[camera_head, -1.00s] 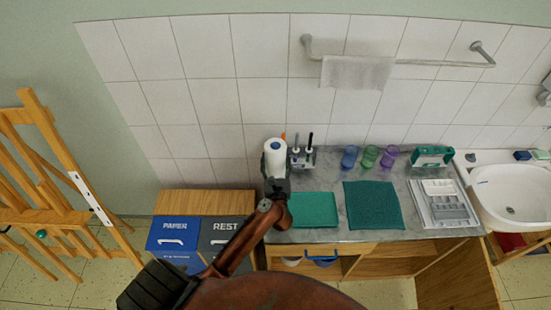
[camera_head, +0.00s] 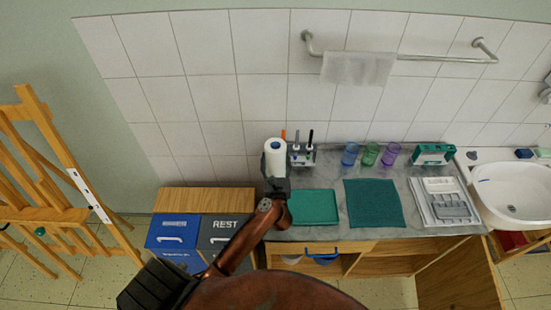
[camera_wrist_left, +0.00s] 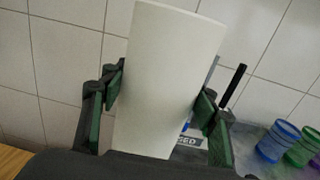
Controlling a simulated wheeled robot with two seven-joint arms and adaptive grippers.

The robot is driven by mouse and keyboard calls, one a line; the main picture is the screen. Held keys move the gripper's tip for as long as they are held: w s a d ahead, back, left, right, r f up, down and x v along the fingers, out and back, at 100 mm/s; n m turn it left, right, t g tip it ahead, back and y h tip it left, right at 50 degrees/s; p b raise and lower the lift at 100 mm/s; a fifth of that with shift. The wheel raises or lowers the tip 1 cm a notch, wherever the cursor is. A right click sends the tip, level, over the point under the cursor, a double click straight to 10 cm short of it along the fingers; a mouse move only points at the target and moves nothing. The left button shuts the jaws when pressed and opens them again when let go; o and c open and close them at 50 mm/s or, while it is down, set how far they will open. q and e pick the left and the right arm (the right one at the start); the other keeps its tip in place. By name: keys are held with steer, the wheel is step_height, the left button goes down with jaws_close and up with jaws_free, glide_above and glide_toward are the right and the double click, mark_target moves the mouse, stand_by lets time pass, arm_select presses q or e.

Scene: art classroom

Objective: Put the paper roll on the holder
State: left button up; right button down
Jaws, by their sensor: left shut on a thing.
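A white paper roll (camera_head: 275,158) stands upright at the left end of the counter area in the head view. My left gripper (camera_head: 276,185) is shut on it. In the left wrist view the roll (camera_wrist_left: 168,80) fills the middle, slightly tilted in the picture, with a green-padded finger of the gripper (camera_wrist_left: 160,100) on each side. I cannot tell whether the roll's base touches the counter or is just above it. No separate paper roll holder can be made out; the roll and my arm may hide it. My right gripper is out of view.
A pen rack (camera_head: 302,155) stands close to the roll's right. Blue, green and purple cups (camera_head: 370,154) and two green mats (camera_head: 373,203) are on the counter (camera_head: 333,185). A rail (camera_head: 410,58) with a cloth is on the wall. Bins (camera_head: 172,232) stand left.

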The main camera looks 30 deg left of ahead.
arm_select(q)
steer(key=shift+f+b, duration=1.85)
steer(key=shift+f, duration=0.9)
steer(key=o, duration=1.3)
steer(key=o, duration=0.6)
steer(key=shift+c, duration=0.2)
